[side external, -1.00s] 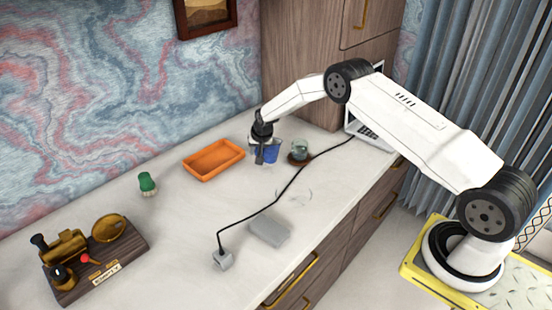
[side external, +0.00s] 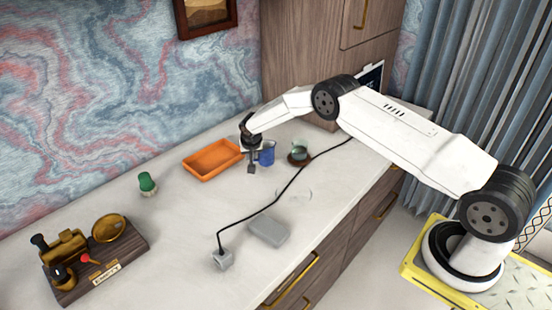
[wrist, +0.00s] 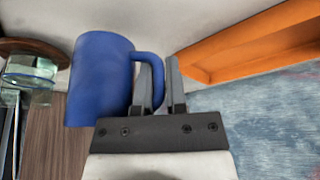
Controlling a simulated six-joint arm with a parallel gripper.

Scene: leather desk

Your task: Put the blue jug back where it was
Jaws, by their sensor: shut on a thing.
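The blue jug (side external: 267,154) stands upright between the orange tray and the glass in the side view. In the wrist view the jug (wrist: 98,80) fills the left of centre, with its handle (wrist: 152,58) facing right. My gripper (side external: 251,168) is at the jug's left side, pointing down. In the wrist view the two fingers of my gripper (wrist: 160,82) are at the handle and shut on it, beside the body. I cannot tell whether the jug's base touches the desk.
An orange tray (side external: 190,166) is close on the left. A glass (side external: 300,149) on a round wooden coaster (side external: 298,161) is close on the right. A black cable (side external: 276,198) runs across the desk (side external: 190,220) in front. A grey block (side external: 268,231) lies nearer.

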